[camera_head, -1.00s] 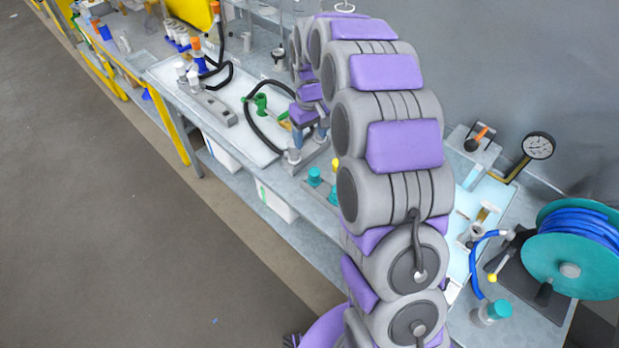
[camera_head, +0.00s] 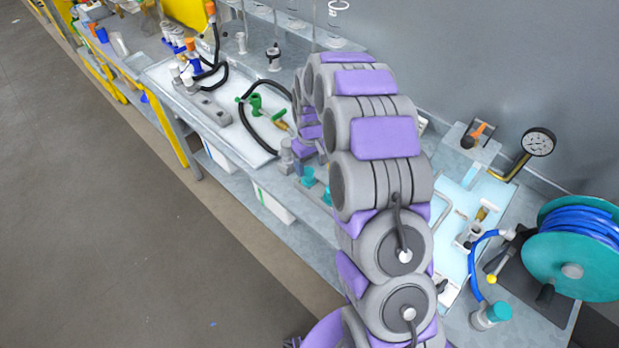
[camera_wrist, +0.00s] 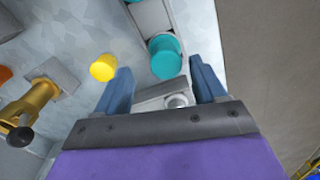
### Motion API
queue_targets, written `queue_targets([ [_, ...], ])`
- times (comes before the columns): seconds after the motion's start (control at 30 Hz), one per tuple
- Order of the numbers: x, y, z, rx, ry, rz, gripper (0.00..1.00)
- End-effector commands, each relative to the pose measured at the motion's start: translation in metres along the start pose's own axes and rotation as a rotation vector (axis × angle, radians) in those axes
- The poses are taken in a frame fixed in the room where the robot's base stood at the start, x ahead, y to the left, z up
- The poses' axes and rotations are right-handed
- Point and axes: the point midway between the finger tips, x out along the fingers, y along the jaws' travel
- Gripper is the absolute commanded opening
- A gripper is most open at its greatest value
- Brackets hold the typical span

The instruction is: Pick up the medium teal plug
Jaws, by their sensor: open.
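A teal round plug (camera_wrist: 165,57) shows in the wrist view, upright in a grey block, just ahead of and between my fingers. A sliver of another teal thing shows at the top edge there. My gripper (camera_wrist: 163,78) is open and empty, with one blue finger on each side. In the head view, a teal plug (camera_head: 307,177) and a second teal piece (camera_head: 326,198) show just left of my arm, close to my gripper end. My arm partly hides this area. I cannot tell which is the medium plug.
A yellow plug (camera_wrist: 103,68) stands beside the left finger. A brass fitting (camera_wrist: 40,100) lies further left. A grey block with a round knob (camera_wrist: 178,100) lies between the fingers. A hose reel (camera_head: 570,250) and gauge (camera_head: 538,143) stand right. The floor (camera_head: 100,230) is clear.

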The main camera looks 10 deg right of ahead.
Motion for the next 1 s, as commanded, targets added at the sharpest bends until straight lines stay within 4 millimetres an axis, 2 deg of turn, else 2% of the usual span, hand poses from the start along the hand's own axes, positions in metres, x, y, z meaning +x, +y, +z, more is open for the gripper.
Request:
queue_targets([
  [0.1,0.019,-0.004,0.000,-0.001,-0.005,0.002,0.70],
  [0.27,0.041,-0.006,-0.002,-0.001,-0.004,0.007,0.70],
  [0.53,0.043,-0.002,-0.001,-0.002,-0.001,0.004,0.69],
  [1.0,0.043,-0.004,-0.001,-0.001,-0.002,0.005,0.24],
])
